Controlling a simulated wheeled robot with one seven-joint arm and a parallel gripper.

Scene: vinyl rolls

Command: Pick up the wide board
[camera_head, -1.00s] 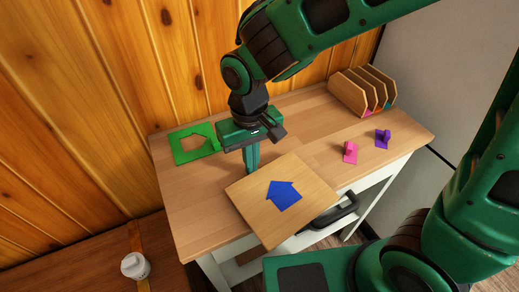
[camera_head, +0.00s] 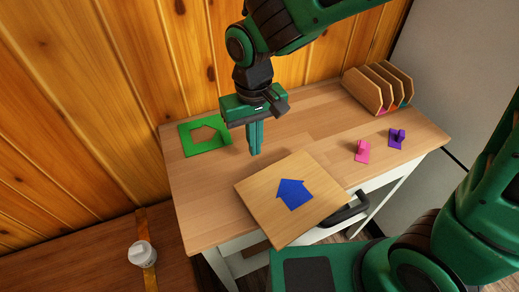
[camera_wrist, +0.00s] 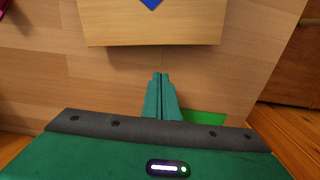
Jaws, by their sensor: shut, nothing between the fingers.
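The wide board (camera_head: 258,206) is a flat light-wood square with a blue house-shaped arrow (camera_head: 294,193) on its face. It lies at the table's front edge in the head view and overhangs that edge. In the wrist view the board (camera_wrist: 150,32) shows at the top, cut off by the frame. My gripper (camera_head: 256,152) points down just behind the board. Its green fingers are together with nothing between them. In the wrist view the fingertips (camera_wrist: 160,76) are a little short of the board's near edge, apart from it in the picture.
A green frame with a cutout (camera_head: 187,141) lies at the back left of the table (camera_head: 200,212). A pink piece (camera_head: 362,152) and a purple piece (camera_head: 397,140) lie at right. A wooden rack (camera_head: 360,90) stands at the back right.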

